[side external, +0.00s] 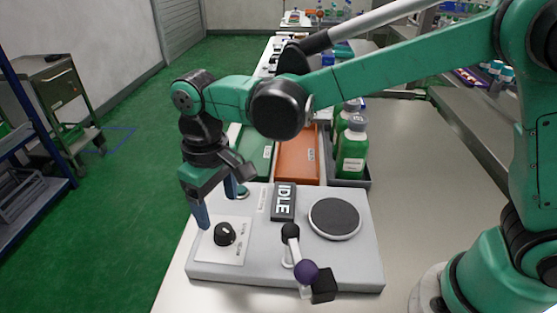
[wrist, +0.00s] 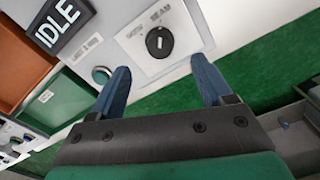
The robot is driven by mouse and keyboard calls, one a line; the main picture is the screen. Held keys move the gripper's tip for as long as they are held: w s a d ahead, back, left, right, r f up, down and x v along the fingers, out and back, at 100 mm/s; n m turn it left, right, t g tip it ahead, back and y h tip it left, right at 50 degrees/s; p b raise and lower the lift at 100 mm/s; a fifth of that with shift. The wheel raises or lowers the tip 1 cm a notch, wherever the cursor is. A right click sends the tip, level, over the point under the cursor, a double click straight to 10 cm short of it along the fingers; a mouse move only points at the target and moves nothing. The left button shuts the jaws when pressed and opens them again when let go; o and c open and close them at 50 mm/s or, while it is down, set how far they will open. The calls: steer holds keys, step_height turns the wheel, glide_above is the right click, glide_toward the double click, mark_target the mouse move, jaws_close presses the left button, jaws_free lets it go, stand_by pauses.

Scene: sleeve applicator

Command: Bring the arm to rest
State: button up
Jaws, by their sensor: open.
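My gripper (side external: 217,203) is open and empty, with its blue fingers pointing down above the left part of the grey applicator (side external: 350,263). In the wrist view my gripper (wrist: 163,85) has its two fingers spread wide. The black dial (side external: 225,234) sits on a white plate just in front of the fingers; it also shows in the wrist view (wrist: 159,42), apart from them. The sign (side external: 284,201) reads IDLE.
Behind the applicator are a green tray (side external: 257,163), an orange tray (side external: 297,163) and a dark bin holding green bottles (side external: 352,150). A round button (wrist: 101,74) is near the left finger in the wrist view. The table (side external: 420,170) is clear to the right.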

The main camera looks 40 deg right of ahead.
steer(key=s+d+r+m+t, duration=0.2)
steer(key=s+d+t, duration=0.1)
steer(key=d, duration=0.6)
steer(key=s+d+r+m+t, duration=0.2)
steer(key=s+d+t, duration=0.1)
steer(key=d, duration=0.6)
steer(key=shift+s+d+r+t, duration=0.2)
steer(key=shift+s+t, duration=0.15)
steer(key=shift+t, duration=0.25)
